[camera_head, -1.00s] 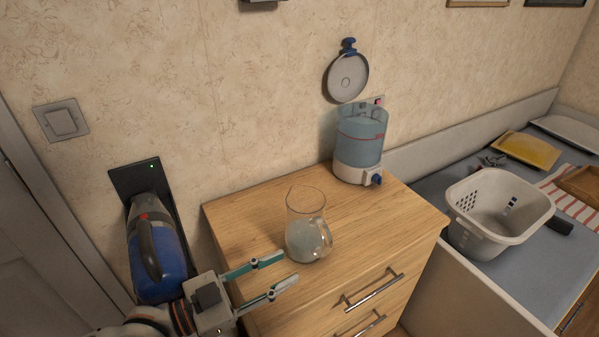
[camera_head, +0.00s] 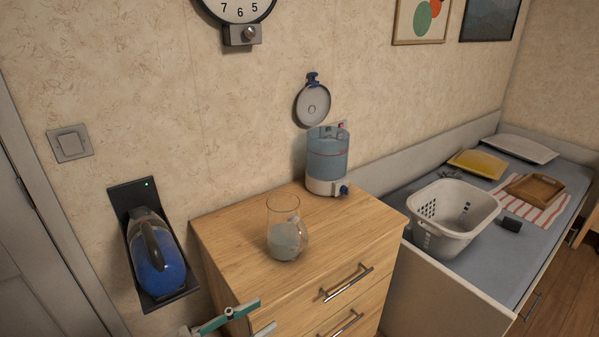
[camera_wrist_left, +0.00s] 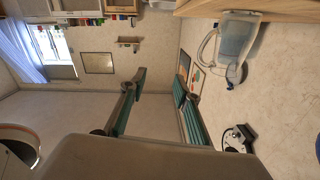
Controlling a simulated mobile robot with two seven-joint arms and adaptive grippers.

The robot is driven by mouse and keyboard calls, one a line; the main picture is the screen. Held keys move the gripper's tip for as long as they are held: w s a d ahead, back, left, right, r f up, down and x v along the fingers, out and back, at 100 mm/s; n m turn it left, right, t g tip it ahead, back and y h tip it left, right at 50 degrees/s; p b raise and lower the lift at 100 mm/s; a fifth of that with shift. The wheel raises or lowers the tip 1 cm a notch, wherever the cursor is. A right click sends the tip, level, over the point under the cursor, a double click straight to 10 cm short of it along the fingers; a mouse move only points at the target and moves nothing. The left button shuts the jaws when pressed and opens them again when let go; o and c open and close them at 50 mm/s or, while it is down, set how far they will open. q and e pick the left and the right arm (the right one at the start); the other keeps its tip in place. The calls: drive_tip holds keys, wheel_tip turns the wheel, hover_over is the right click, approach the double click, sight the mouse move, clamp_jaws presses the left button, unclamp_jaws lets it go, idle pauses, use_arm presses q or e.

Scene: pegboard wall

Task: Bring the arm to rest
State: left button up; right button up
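My left gripper (camera_head: 262,315) is at the bottom edge of the head view, in front of the dresser and lower left of the glass pitcher. Its two teal fingers are apart with nothing between them. The left wrist view also shows the open, empty fingers (camera_wrist_left: 163,72). Most of the left arm is cut off below the head view. My right gripper is in neither view.
A glass pitcher (camera_head: 285,240) with whitish contents and a water dispenser (camera_head: 327,160) stand on the wooden dresser (camera_head: 235,235). A blue handheld vacuum (camera_head: 155,255) sits in its wall dock at left. A white basket (camera_head: 452,215) stands on the bed (camera_head: 400,195).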

use_arm(q)
drive_tip(key=a+f+n+t+y, duration=0.1)
drive_tip(key=a+f+n+y, duration=0.2)
drive_tip(key=f, duration=0.5)
drive_tip(key=a+f+n+t+y, duration=0.1)
drive_tip(key=f+n+y, duration=0.1)
drive_tip(key=f+y, duration=0.35)
drive_tip(key=s+a+f+n+g+y, duration=0.1)
drive_tip(key=s+a+f, duration=0.3)
drive_tip(key=f, duration=0.2)
drive_tip(key=s+a+f+n+g+y, duration=0.1)
drive_tip(key=s+a+f+n+y, duration=0.1)
drive_tip(key=f, duration=0.5)
drive_tip(key=shift+s+a+f, duration=0.25)
drive_tip(key=shift+s+a, duration=0.65)
drive_tip(key=shift+s, duration=0.25)
